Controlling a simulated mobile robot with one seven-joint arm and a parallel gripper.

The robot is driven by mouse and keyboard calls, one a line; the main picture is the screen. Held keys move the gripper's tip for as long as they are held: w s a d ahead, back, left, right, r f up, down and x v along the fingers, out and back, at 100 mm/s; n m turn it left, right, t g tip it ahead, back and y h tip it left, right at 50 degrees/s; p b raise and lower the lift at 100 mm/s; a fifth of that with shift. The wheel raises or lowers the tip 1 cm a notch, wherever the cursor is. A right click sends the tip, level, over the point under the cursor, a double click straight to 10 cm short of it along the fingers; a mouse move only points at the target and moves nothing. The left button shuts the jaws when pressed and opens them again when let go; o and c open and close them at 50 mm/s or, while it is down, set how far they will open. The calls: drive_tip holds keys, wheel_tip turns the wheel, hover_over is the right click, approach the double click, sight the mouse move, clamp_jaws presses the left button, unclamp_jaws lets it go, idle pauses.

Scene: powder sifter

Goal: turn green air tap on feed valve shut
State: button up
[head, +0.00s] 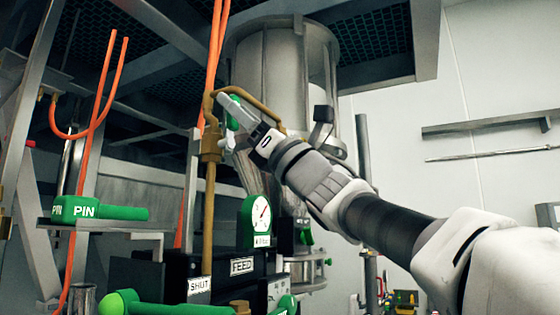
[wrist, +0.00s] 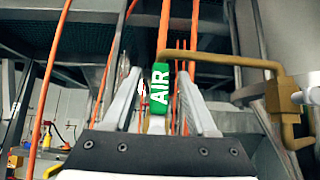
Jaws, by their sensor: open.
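The green air tap (wrist: 159,88) has a lever marked AIR in white and stands upright in the wrist view. My gripper (wrist: 159,73) is open, with one finger on each side of the lever. Gaps show between the lever and both fingers, so I see no grip on it. In the head view my gripper (head: 228,103) reaches up to the brass piping, and only bits of the green tap (head: 232,120) show behind its fingers. The brass valve body (head: 210,145) is just left of the gripper. The lever's lower end is partly hidden in the wrist view.
Orange hoses (head: 214,45) run close by. Below are a gauge (head: 260,215), a FEED label (head: 241,266), a SHUT label (head: 199,286) and a green PIN handle (head: 100,209).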

drive_tip(key=p+x, duration=0.2)
drive_tip(key=x, duration=0.3)
clamp_jaws()
idle(0.3)
idle(1.0)
